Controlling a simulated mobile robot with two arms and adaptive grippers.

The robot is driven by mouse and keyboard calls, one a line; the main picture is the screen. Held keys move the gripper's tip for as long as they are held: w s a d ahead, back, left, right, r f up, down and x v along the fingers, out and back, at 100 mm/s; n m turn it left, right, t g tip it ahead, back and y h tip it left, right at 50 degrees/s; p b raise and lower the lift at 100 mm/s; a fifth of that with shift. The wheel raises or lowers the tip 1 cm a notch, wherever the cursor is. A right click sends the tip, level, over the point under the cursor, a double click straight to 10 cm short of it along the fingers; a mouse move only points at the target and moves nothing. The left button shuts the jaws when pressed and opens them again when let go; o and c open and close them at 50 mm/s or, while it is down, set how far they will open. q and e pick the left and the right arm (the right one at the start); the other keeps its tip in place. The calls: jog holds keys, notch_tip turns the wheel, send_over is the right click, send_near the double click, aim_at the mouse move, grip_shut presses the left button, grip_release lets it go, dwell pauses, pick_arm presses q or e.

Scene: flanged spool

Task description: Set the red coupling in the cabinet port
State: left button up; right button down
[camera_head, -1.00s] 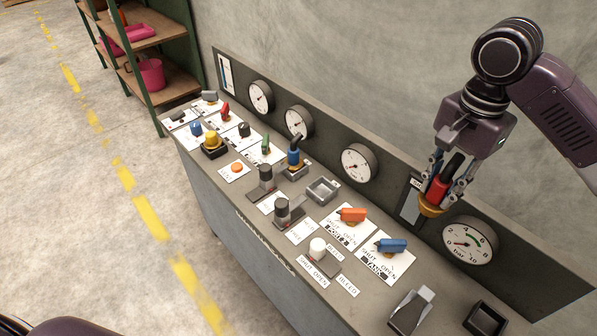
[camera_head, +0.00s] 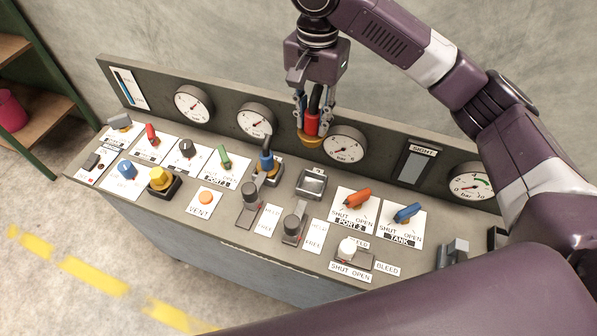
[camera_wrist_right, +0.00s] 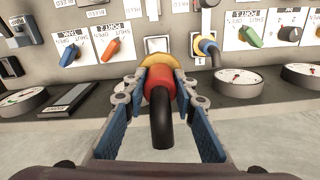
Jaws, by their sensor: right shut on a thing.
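My right gripper (camera_head: 312,124) is shut on the red coupling (camera_head: 311,121). The coupling has a black bent top and a yellow flange at its lower end. In the right wrist view the red coupling (camera_wrist_right: 159,88) sits between the blue-padded fingers, flange away from the camera. An empty square grey port (camera_head: 312,183) is on the cabinet top below the held coupling; the wrist view shows this port (camera_wrist_right: 157,44) just beyond the flange. The coupling is held above it, apart from it. A blue coupling (camera_head: 266,161) stands in the neighbouring port. My left gripper is not in view.
Gauges (camera_head: 345,145) line the back panel close behind the gripper. My arm covers the lower right.

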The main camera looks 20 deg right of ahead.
aim_at(318, 143)
jog(key=f, duration=0.4)
jog(key=s+d+f+p, duration=0.1)
jog(key=f, duration=0.1)
jog(key=shift+d+f, duration=0.1)
jog(key=shift+f, duration=0.3)
jog(key=f, duration=0.3)
jog(key=f+p, duration=0.1)
jog(key=f, duration=0.6)
jog(key=shift+w+a, duration=0.25)
jog(key=shift+f+p, duration=0.3)
jog(key=shift+f, duration=0.2)
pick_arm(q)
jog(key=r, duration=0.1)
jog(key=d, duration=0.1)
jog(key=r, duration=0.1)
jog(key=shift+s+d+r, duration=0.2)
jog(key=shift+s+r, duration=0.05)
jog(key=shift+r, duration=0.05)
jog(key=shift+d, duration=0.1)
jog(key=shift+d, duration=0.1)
